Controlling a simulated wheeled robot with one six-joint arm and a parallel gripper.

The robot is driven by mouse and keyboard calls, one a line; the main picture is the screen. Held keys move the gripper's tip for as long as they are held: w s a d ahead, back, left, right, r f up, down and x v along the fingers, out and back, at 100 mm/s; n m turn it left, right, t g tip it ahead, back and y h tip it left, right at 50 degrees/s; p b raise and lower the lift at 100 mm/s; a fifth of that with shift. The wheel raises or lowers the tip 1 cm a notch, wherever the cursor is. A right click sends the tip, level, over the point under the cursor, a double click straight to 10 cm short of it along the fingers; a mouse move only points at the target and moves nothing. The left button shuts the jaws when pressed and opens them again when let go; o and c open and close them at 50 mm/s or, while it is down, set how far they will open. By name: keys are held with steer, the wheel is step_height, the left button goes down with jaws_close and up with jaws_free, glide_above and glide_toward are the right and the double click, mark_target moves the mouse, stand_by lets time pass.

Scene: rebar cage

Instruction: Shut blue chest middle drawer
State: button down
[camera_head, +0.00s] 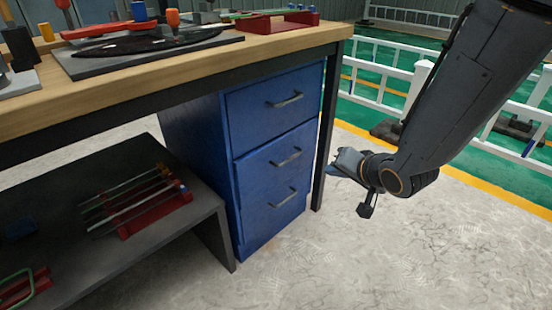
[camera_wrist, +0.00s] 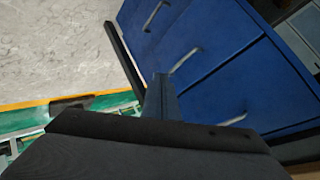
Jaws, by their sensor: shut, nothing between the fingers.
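The blue chest (camera_head: 193,135) stands under the right end of the workbench, with three drawers facing right. Its middle drawer (camera_head: 262,166) has a grey bar handle and looks nearly level with the other fronts; I cannot tell if a small gap is left. In the wrist view the middle drawer's handle (camera_wrist: 184,60) lies just beyond my fingertips. My gripper (camera_head: 335,168) is shut and empty, to the right of the chest beyond the black bench leg. It also shows in the wrist view (camera_wrist: 160,78), pointing toward the drawer fronts; contact cannot be told.
The black bench leg (camera_head: 324,140) stands between chest and gripper in the head view. The wooden bench top (camera_head: 180,72) overhangs the chest. A dark low shelf (camera_head: 75,245) holds a red rack at left. The pale floor in front is clear; white railings (camera_head: 410,90) stand behind.

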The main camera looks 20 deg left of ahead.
steer(key=a+f+m+y+b, duration=0.1)
steer(key=a+f+m+y, duration=0.1)
steer(key=a+f+y, duration=0.15)
steer(key=m+y+b, duration=0.3)
steer(key=y+b, duration=0.3)
steer(key=b, duration=0.1)
glide_toward(266, 149)
steer(key=x, duration=0.6)
steer(key=shift+w+a, duration=0.1)
steer(key=shift+a, duration=0.15)
steer(key=shift+n+g, duration=0.3)
